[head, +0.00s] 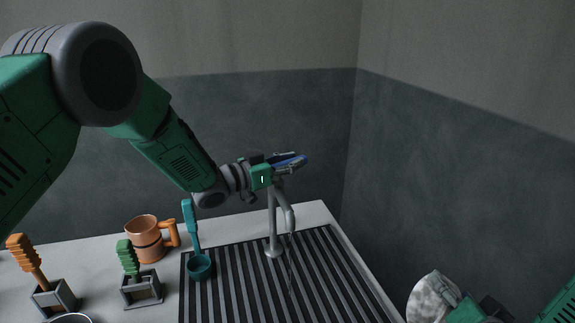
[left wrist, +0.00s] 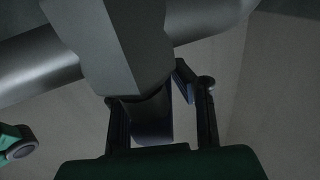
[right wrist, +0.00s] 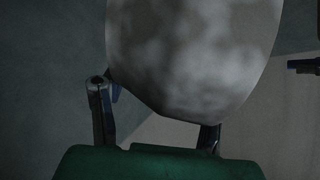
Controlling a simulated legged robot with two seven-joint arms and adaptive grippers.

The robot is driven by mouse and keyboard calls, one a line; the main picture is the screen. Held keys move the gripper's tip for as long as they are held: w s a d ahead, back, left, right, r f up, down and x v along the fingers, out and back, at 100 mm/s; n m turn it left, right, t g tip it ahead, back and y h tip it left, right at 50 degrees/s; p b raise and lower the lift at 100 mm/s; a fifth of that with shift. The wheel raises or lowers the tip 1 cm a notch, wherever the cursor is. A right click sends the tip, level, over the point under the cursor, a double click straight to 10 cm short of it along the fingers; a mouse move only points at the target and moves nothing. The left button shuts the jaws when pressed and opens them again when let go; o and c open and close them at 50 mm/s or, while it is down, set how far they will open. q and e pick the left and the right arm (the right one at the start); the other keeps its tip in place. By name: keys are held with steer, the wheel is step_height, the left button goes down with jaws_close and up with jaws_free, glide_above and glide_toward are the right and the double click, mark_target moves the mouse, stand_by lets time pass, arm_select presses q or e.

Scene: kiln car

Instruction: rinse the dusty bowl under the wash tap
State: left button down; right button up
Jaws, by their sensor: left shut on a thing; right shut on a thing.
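The wash tap (head: 273,222) stands upright at the back of the ribbed drain board, its spout curving downward. A thin streak shows below the spout; I cannot tell if it is water. My left gripper (head: 292,162) is at the tap's top, shut on the tap lever (left wrist: 152,115), which shows grey between the fingers in the left wrist view. The bowl (head: 428,298), mottled grey and white with dust, is at the lower right in the head view, right of the drain board and away from the spout. My right gripper (right wrist: 163,120) is shut on its edge.
The slatted drain board (head: 225,300) is clear except for a teal ladle (head: 200,265) at its left edge. Left of it stand an orange mug (head: 147,240), a green-handled brush (head: 128,258) and an orange-handled brush (head: 28,258) in holders. Walls close off the back and right.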

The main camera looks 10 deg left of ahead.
arm_select(q)
steer(key=shift+d, duration=0.1)
steer(key=c, duration=1.4)
jaws_free()
steer(key=shift+d, duration=0.1)
steer(key=shift+s+a, duration=0.2)
steer(key=shift+a, duration=0.15)
steer(key=v, duration=1.1)
steer(key=shift+s+f, duration=0.15)
steer(key=shift+f, duration=0.05)
